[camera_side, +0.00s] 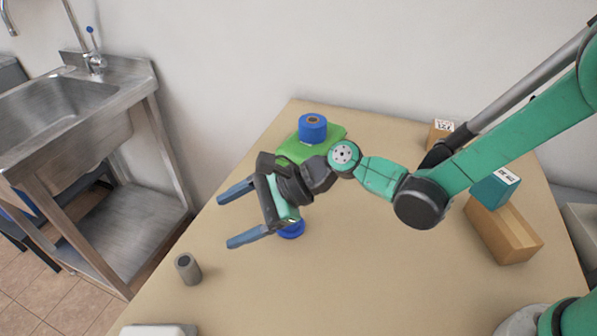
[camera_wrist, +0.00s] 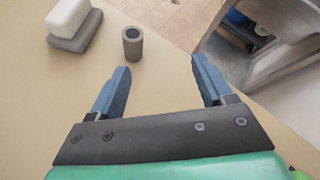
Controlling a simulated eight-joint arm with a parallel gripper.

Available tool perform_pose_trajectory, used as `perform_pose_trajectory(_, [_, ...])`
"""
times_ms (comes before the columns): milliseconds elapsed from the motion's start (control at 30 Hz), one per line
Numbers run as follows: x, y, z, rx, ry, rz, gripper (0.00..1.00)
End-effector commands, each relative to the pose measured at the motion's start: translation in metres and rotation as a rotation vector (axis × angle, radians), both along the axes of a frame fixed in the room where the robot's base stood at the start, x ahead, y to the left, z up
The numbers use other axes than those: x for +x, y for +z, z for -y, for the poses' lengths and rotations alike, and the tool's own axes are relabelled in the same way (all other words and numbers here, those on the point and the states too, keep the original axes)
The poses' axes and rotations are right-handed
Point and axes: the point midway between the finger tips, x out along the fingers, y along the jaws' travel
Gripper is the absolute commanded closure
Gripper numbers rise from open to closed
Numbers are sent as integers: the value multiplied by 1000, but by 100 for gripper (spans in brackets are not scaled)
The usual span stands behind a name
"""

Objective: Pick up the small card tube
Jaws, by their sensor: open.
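The small card tube (camera_side: 188,269) is a short grey-brown hollow cylinder. It stands upright on the table near its left edge in the side view. It also stands ahead of my fingers in the wrist view (camera_wrist: 133,44), nearer the left finger's line. My gripper (camera_side: 226,220) is open and empty, held above the table, up and to the right of the tube in the side view. In the wrist view its two blue fingers (camera_wrist: 158,72) are spread wide and apart from the tube. Nothing hides the tube.
A white block on a grey pad (camera_wrist: 74,30) lies near the tube. A blue tape roll (camera_side: 312,128) sits on a green item (camera_side: 322,146). Another blue roll (camera_side: 292,230) is partly hidden below my gripper. Boxes (camera_side: 503,228) stand right. A steel sink (camera_side: 62,108) stands beyond the table.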

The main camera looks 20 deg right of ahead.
Motion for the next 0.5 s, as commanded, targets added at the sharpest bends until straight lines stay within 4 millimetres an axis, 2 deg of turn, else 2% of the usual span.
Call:
perform_pose_trajectory(33, [-5,-10,-12,52,-9,-77,27])
perform_pose_trajectory(100, [-12,-19,-23,112,-25,-171,27])
perform_pose_trajectory(200, [-18,-27,-32,165,-39,-263,27])
perform_pose_trajectory(367, [-21,-34,-44,189,-43,-311,27])
perform_pose_trajectory(500, [-18,-42,-62,187,-44,-310,27])
